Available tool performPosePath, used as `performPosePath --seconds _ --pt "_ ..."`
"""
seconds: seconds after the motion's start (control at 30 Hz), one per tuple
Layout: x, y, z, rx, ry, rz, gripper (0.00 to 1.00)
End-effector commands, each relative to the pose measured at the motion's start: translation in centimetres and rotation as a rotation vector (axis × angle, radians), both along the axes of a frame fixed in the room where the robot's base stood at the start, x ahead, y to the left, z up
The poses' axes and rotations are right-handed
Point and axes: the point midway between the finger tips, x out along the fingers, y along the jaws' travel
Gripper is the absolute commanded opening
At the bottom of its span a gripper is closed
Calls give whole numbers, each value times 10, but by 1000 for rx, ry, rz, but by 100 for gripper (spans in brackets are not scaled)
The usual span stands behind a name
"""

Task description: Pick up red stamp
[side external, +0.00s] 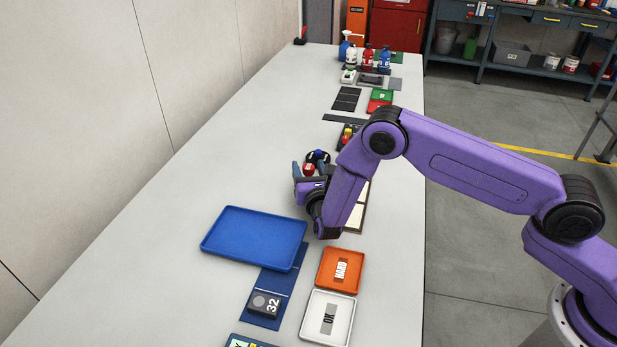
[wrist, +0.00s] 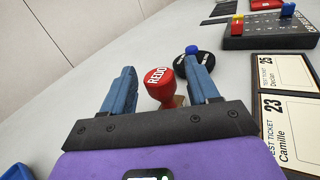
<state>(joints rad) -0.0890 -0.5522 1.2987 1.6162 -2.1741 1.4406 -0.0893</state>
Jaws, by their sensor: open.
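The red stamp (wrist: 160,84), marked "REDO" on its round top, stands upright on the table in the wrist view. It lies between the two blue fingers of my gripper (wrist: 162,88), nearer the right finger. The gripper is open, and I cannot tell whether a finger touches the stamp. In the side external view the red stamp (side external: 309,169) shows beside my gripper (side external: 304,172), with its lower part hidden.
A black round piece with a blue knob (wrist: 192,50) stands just behind the stamp. Test tickets (wrist: 288,128) lie at right, below a dark board with colored pieces (wrist: 268,30). A blue tray (side external: 254,238) is nearby. The table's left side is clear.

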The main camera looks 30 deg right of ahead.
Motion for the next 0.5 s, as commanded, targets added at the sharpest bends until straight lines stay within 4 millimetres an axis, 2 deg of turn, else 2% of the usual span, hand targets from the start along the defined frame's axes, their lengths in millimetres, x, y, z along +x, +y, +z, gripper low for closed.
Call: performPosePath --seconds 0.27,0.3,0.47,0.5 --pt "4 -1 0 -1 0 0 60" --pt "4 -1 0 -1 0 0 56" --pt "4 -1 0 -1 0 0 5" --pt "4 -1 0 -1 0 0 5"
